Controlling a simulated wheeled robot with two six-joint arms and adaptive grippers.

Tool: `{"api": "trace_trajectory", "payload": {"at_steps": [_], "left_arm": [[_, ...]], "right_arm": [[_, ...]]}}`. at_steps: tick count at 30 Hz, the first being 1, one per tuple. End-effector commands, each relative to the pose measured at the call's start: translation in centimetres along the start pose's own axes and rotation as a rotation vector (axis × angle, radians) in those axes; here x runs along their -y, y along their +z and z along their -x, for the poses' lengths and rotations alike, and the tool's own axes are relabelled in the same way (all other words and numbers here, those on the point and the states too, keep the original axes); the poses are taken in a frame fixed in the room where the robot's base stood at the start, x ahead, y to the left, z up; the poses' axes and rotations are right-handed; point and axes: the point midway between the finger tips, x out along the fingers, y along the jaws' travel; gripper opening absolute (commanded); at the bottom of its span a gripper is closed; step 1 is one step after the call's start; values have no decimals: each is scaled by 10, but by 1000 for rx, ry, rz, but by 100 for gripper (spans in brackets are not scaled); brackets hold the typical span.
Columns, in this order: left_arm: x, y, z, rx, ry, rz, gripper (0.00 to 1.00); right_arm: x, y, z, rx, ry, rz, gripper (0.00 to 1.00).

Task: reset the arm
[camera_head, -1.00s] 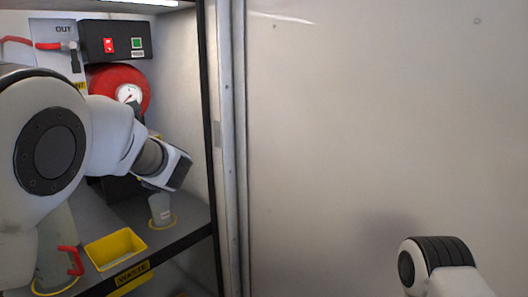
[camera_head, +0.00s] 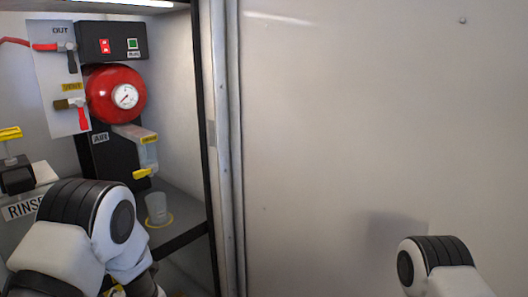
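My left arm (camera_head: 95,225) is folded low at the lower left, in front of the cabinet shelf. Its gripper is not visible; the arm runs out of the bottom of the picture. My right arm (camera_head: 440,265) shows only a rounded joint at the lower right, in front of the pale wall. Its gripper is out of view too. I cannot see whether either hand holds anything.
The cabinet holds a red round tank with a gauge (camera_head: 125,96), a switch box (camera_head: 112,42), red-handled valves (camera_head: 72,57), a clear cup (camera_head: 157,209) on the shelf and a RINSE unit (camera_head: 20,205). A pale panel (camera_head: 370,120) fills the right.

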Motion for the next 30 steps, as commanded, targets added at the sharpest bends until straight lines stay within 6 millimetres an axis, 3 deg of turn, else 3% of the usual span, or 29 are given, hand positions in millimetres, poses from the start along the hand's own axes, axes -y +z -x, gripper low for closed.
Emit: {"api": "trace_trajectory", "payload": {"at_steps": [1, 5, 9, 12, 18, 23, 30], "left_arm": [[21, -46, -2, -44, -67, -180, 48], [65, -155, 15, -88, -302, -718, 48], [96, -265, 68, 11, -657, -1361, 48], [105, -317, 118, 237, -909, -1792, 48], [108, -347, 181, 808, -1111, -2331, 48], [112, -350, 192, 1175, -1068, -2608, 48], [57, -305, 229, 1216, -1048, -2650, 48]], "right_arm": [[0, 0, 0, 0, 0, 0, 48], [0, 0, 0, 0, 0, 0, 48], [0, 0, 0, 0, 0, 0, 48], [0, 0, 0, 0, 0, 0, 48], [0, 0, 0, 0, 0, 0, 48], [0, 0, 0, 0, 0, 0, 48], [1, 0, 80, -1, 0, 0, 48]]}}
